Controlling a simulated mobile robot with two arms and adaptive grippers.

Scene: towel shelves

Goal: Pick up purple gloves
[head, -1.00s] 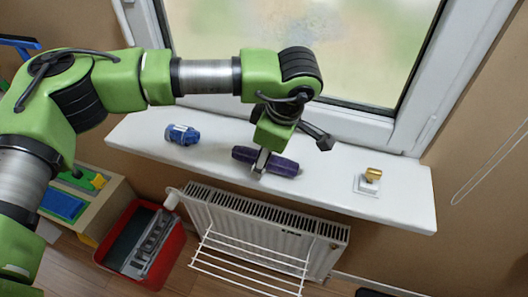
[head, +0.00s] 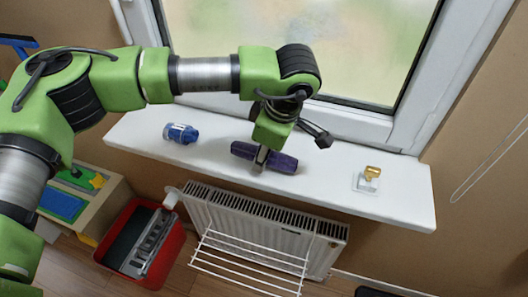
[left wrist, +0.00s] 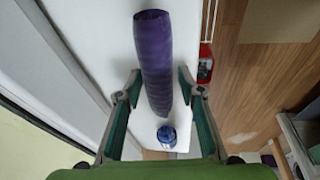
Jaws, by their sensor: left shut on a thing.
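The purple gloves (head: 282,162) are a dark purple roll lying along the white windowsill in the head view. They also show in the left wrist view (left wrist: 155,50), running between the fingers. The part of the gloves under the gripper is hidden in the head view. My right gripper is in neither view.
The white windowsill (head: 325,185) also bears a blue bottle-like item (head: 181,133) at left and a gold-topped white item (head: 367,179) at right. The window is close behind. Below are a radiator (head: 265,225) with a wire rack and a red bin (head: 178,243).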

